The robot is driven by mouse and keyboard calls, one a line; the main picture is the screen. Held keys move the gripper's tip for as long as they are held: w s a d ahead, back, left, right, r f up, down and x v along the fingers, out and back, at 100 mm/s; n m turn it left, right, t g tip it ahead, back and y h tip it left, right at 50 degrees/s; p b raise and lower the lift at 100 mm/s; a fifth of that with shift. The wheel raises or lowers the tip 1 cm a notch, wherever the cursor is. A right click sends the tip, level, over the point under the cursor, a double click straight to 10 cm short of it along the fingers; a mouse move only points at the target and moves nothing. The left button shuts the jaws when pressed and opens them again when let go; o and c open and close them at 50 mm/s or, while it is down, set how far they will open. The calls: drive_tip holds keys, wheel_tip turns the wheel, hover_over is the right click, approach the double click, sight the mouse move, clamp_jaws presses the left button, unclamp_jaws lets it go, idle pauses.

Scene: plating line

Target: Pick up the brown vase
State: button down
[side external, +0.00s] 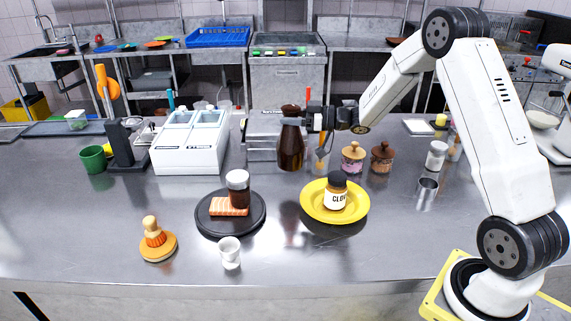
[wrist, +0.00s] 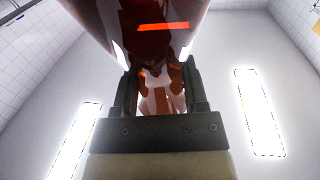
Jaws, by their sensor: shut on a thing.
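The brown vase (side external: 291,152) is dark, glossy and narrow-necked, and it is upright near the middle of the side external view. My gripper (side external: 304,114) reaches it from the right and is shut on its upper part. In the wrist view the brown vase (wrist: 145,22) fills the top middle, with my gripper's fingers (wrist: 156,78) on either side of its narrower part. I cannot tell for sure whether the vase's base touches the counter.
On the steel counter (side external: 110,235), a white bin box (side external: 188,160) stands left of the vase. In front are a dark plate (side external: 250,226) with food and a jar, and a yellow plate (side external: 314,215) with a labelled jar. Wooden-lidded jars (side external: 353,160) stand at the right.

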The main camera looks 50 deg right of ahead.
drive_tip(key=s+a+r, duration=0.1)
drive_tip(key=s+r, duration=0.4)
drive_tip(key=s, duration=0.5)
drive_tip(key=shift+a+r, duration=0.15)
drive_tip(key=shift+a, duration=0.25)
